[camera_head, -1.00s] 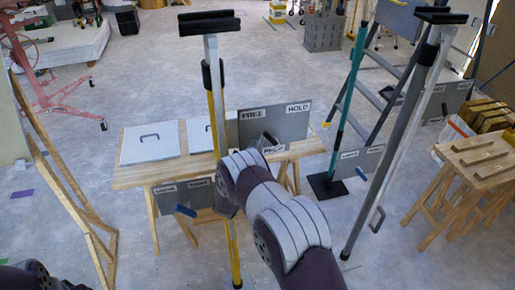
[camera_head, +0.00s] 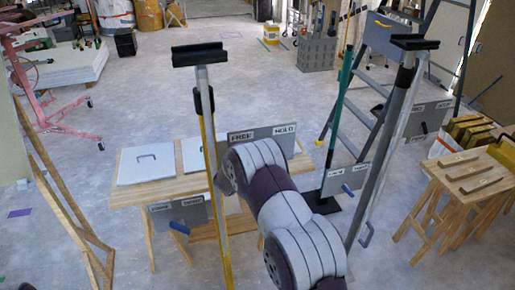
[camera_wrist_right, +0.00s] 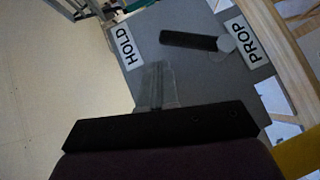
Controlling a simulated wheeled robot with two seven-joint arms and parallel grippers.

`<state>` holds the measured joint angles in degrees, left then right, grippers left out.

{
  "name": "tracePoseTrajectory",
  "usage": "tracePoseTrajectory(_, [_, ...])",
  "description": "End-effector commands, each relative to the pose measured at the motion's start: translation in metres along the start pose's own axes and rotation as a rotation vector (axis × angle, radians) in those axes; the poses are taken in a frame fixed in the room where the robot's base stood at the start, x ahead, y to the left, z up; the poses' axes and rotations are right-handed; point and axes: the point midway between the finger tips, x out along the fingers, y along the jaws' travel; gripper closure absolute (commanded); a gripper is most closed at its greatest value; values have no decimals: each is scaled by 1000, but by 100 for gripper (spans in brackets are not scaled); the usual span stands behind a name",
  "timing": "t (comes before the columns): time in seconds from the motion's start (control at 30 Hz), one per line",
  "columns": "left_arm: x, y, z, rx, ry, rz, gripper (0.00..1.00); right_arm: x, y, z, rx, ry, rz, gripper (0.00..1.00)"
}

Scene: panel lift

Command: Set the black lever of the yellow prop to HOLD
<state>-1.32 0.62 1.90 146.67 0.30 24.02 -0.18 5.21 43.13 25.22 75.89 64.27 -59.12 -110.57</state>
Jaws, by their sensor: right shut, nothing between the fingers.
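The yellow prop (camera_head: 222,240) stands upright in the head view, with a black padded top. Its grey panel (camera_head: 262,133) shows FREE and HOLD labels; my right forearm covers its lower part. In the right wrist view the black lever (camera_wrist_right: 188,41) pivots beside the PROP label (camera_wrist_right: 253,38). Its free end points left, toward the HOLD label (camera_wrist_right: 125,46). My right gripper (camera_wrist_right: 157,72) is shut and empty over the panel, just below the lever in that view, with a visible gap. The head view hides this gripper behind my arm. My left gripper is not in view.
A wooden table (camera_head: 150,192) with white panels stands behind the prop. A grey prop (camera_head: 375,165) and a green prop (camera_head: 337,120) with its own panel stand to the right. A trestle (camera_head: 465,180) stands far right, and a wooden frame (camera_head: 60,190) left. Open floor lies beyond.

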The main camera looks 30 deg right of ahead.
Motion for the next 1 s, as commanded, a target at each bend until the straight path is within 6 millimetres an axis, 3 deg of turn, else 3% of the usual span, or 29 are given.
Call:
tracePoseTrajectory(0.4, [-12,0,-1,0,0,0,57,15,5,16,-7,-2,2,100])
tracePoseTrajectory(1.0, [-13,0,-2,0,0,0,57,20,6,21,-8,-1,4,100])
